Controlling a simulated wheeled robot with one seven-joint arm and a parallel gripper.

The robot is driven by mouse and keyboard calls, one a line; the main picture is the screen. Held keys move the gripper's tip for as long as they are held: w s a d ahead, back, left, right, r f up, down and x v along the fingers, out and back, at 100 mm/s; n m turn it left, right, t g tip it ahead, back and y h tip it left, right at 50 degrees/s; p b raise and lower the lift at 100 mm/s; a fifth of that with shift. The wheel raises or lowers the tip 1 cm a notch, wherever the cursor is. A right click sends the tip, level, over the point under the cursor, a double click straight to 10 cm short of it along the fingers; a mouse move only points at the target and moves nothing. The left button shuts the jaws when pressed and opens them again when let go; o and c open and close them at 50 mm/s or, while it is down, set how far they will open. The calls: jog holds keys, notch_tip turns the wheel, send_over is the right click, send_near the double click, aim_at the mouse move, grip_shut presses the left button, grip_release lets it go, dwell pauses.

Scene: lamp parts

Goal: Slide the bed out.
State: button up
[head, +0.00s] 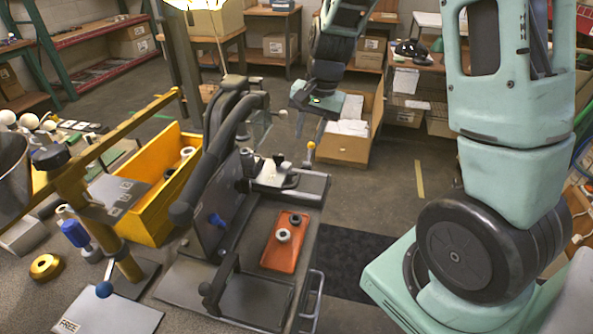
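A dark lever press (222,150) stands on the bench in the middle of the head view. Its flat grey bed (256,228) lies at the right of the press, with a metal loop handle (318,290) at its near right edge. An orange tray (279,262) with two small rings rests on the bed. My gripper (321,122) is beyond the bed's far end, above the floor and in front of a cardboard box. It appears apart from the bed and its handle. Its fingers are small and dark here, so their opening is unclear.
A yellow bin (150,225) and a yellow-armed stand (70,180) are left of the press. The open cardboard box (350,148) is behind my gripper. A dark mat (350,262) lies on the floor right of the bed, with clear floor beyond it.

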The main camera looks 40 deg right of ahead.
aim_at(298, 177)
jog(key=f, duration=0.4)
jog(key=w+a+f, duration=0.1)
jog(key=f, duration=0.8)
jog(key=shift+w+a, duration=0.2)
jog(key=shift+w, duration=0.2)
grip_shut()
